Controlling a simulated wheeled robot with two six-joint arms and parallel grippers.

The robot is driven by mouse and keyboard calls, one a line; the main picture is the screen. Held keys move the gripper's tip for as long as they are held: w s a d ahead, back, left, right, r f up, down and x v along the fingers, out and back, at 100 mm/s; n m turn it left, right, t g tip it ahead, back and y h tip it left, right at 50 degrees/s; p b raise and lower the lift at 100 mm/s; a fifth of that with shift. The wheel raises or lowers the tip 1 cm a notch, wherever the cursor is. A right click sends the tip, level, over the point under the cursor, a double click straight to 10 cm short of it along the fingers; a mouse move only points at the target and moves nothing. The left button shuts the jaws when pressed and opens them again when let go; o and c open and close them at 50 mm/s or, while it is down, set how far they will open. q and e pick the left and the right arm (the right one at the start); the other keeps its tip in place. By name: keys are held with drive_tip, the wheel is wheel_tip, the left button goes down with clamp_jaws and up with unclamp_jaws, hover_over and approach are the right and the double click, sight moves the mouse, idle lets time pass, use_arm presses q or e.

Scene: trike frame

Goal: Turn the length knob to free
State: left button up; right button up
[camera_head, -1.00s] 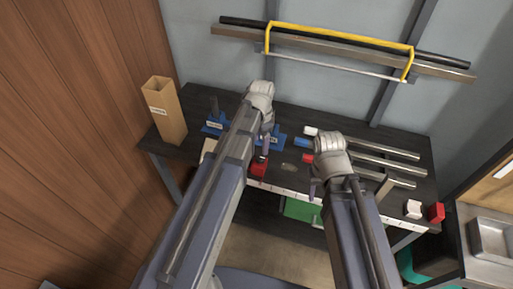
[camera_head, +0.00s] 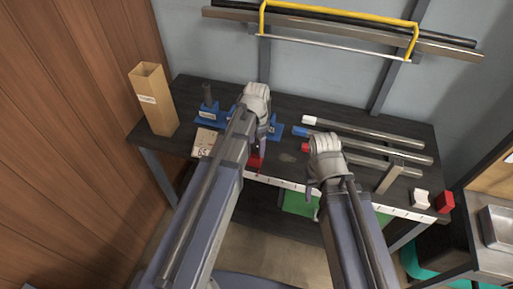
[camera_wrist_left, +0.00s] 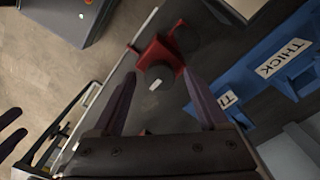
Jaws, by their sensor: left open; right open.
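In the left wrist view, a dark round knob (camera_wrist_left: 157,82) with a short white mark on its face sits against a red block (camera_wrist_left: 158,53). The knob's label cannot be read. My left gripper (camera_wrist_left: 159,76) is open and empty, with its two fingers on either side of the knob in the picture; whether they touch it I cannot tell. In the head view, my left gripper (camera_head: 262,142) hangs over the bench by the red block (camera_head: 256,163), and the arm hides the knob. My right gripper (camera_head: 312,190) is open over the bench's front edge, apart from the knob.
Blue holders (camera_head: 208,113) stand left of my left gripper, one labelled THICK in the wrist view (camera_wrist_left: 284,57). A beige card (camera_head: 204,143) with a number lies beside them. Metal tubes (camera_head: 375,134) lie at the right. A tall wooden box (camera_head: 153,100) stands at the left end.

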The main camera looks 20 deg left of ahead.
use_arm(q)
clamp_jaws()
idle(0.6)
